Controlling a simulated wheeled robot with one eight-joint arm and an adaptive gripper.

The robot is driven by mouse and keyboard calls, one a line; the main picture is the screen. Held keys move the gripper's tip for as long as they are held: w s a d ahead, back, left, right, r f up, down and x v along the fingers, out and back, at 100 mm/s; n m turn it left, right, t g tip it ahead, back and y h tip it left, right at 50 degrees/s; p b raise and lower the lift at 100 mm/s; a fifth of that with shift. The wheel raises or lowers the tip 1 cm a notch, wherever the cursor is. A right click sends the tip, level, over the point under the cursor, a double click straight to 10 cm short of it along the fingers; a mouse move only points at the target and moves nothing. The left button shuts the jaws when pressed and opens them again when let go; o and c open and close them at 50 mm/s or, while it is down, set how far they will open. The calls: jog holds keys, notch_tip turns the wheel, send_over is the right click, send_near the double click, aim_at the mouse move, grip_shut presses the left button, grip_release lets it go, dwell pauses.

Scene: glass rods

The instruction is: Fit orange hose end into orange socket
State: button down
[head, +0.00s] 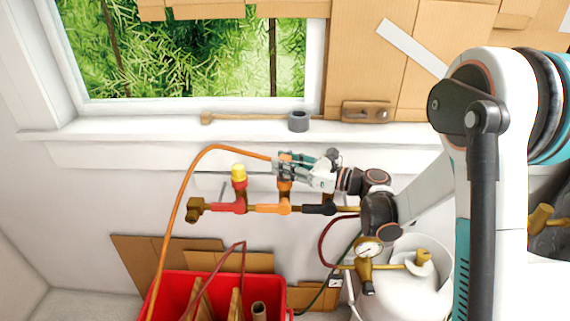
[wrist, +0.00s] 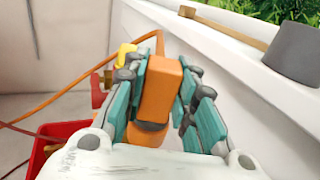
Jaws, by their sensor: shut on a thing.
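My gripper (head: 288,165) is shut on the orange hose end (wrist: 160,88), a blocky orange piece between the teal fingers in the wrist view. The orange hose (head: 180,205) arcs from the gripper over to the left and down to the red bin. The orange socket (head: 272,208) is the middle, orange-marked part of a brass pipe, right below the gripper. In the wrist view a rounded orange part (wrist: 147,133) shows just beneath the hose end. The fingers partly hide the join, so I cannot tell whether the hose end is inside the socket.
A red outlet with a yellow cap (head: 239,173) stands left of the orange socket, and a black one (head: 320,209) right of it. The window sill behind holds a grey tape roll (head: 298,121). A red bin (head: 180,287) and white tank (head: 405,290) stand below.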

jog(key=shift+f, duration=0.15)
jog(key=c, duration=1.6)
grip_release()
jog(key=b+v, duration=0.1)
jog(key=v, duration=1)
jog(key=shift+b, duration=0.3)
